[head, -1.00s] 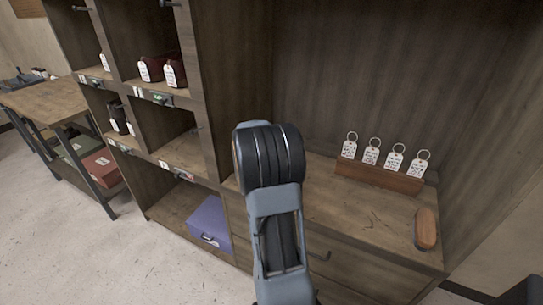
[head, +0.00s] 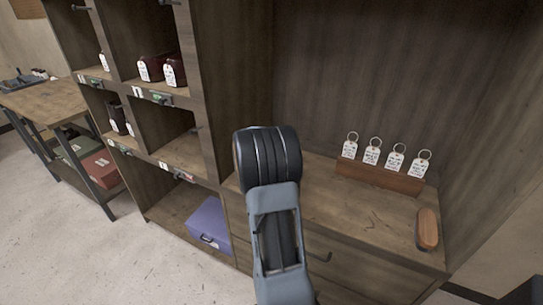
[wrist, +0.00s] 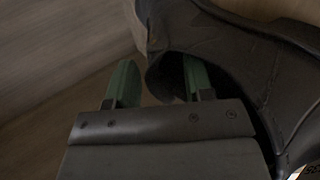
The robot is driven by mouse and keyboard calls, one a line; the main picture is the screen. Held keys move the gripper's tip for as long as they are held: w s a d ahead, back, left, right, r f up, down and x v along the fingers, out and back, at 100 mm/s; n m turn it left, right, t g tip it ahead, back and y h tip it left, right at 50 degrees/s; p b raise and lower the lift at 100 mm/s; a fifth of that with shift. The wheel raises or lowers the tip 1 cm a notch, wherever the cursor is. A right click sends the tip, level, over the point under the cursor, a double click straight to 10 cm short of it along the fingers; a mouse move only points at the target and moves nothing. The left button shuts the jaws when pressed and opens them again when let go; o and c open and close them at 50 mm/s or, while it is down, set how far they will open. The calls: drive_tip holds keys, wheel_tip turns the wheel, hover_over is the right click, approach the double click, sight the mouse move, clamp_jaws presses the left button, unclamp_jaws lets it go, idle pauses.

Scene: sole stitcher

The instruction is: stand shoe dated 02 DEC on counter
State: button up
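A dark shoe (wrist: 245,60) fills the right of the wrist view, its opening facing my gripper. My gripper (wrist: 160,78) has its two green fingers spread apart at the shoe's rim. The right finger is in the dark opening and the left finger is outside, with a gap beside the rim. A bit of white tag with lettering (wrist: 312,172) shows at the lower right corner; no date can be read. In the head view my arm hides the gripper and this shoe. The wooden counter (head: 375,232) is right of my arm.
A wooden rack with several ring tags (head: 380,180) stands at the counter's back. A brown brush (head: 427,229) lies at its right end. Cubbies at left hold tagged dark red shoes (head: 173,68) and a dark shoe (head: 116,117). A purple box (head: 209,222) sits in a bottom cubby.

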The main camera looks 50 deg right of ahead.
drive_tip(key=shift+o, duration=0.3)
drive_tip(key=shift+r, duration=0.15)
drive_tip(key=v, duration=1)
drive_tip(key=shift+a+r+p, duration=0.2)
drive_tip(key=shift+a+p, duration=0.1)
drive_tip(key=shift+p, duration=0.1)
drive_tip(key=s+a+m+y, duration=0.1)
drive_tip(key=s+a+y, duration=0.2)
drive_tip(key=a, duration=0.7)
drive_tip(key=s+a+f+m+y, duration=0.1)
drive_tip(key=s+a+y, duration=0.3)
drive_tip(key=a, duration=0.6)
drive_tip(key=s+a+m+y, duration=0.1)
drive_tip(key=s+a+y, duration=0.3)
drive_tip(key=a, duration=0.6)
drive_tip(key=s, duration=0.2)
drive_tip(key=shift+s+f, duration=0.3)
drive_tip(key=shift+f, duration=0.05)
